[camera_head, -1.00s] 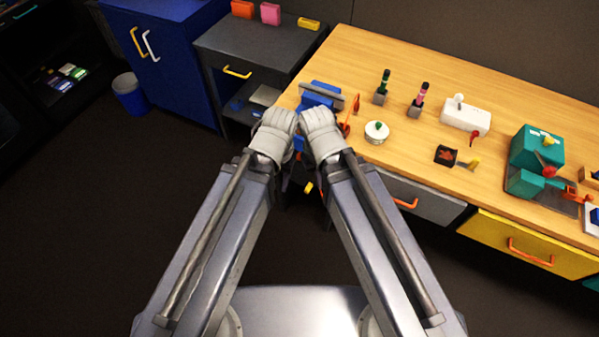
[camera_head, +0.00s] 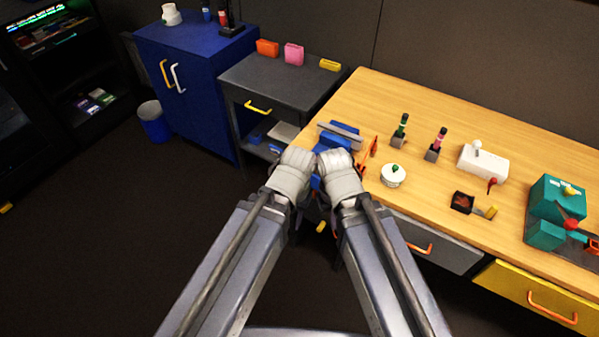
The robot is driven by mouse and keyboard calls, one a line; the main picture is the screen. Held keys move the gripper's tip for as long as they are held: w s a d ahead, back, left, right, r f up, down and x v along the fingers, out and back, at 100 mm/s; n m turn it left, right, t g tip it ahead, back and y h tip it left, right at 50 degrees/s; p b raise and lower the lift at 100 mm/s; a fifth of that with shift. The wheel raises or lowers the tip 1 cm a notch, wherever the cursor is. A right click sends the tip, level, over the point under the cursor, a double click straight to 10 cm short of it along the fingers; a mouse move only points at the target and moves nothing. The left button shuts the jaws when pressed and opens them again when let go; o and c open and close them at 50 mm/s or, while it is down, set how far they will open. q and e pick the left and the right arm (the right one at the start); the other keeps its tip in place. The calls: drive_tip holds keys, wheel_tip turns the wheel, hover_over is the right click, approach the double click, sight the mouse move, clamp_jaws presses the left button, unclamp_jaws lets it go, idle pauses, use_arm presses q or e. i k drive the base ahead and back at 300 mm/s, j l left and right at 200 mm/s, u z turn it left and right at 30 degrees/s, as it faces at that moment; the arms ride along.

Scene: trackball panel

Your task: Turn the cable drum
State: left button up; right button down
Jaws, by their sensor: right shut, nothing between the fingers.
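I cannot pick out a cable drum for certain in this view. My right gripper (camera_head: 337,160) is shut and empty, at the left end of the wooden bench (camera_head: 480,220), in front of a blue vise-like tool (camera_head: 340,137). My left gripper (camera_head: 297,160) is beside it on the left, and its fingers are hidden behind its wrist. A small round white item with a green knob (camera_head: 392,176) sits on the bench to the right of my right gripper, apart from it.
A dark cart (camera_head: 285,85) and blue cabinet (camera_head: 195,60) stand at the back left.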

sight(313, 215)
drive_tip(key=k+j+u, duration=0.1)
drive_tip(key=k, duration=0.9)
drive_tip(key=k+l, duration=0.1)
drive_tip(key=l, duration=0.2)
drive_tip(key=l+u, duration=0.4)
drive_tip(key=l, duration=0.75)
drive_tip(key=l+u, duration=0.4)
drive_tip(key=l, duration=0.75)
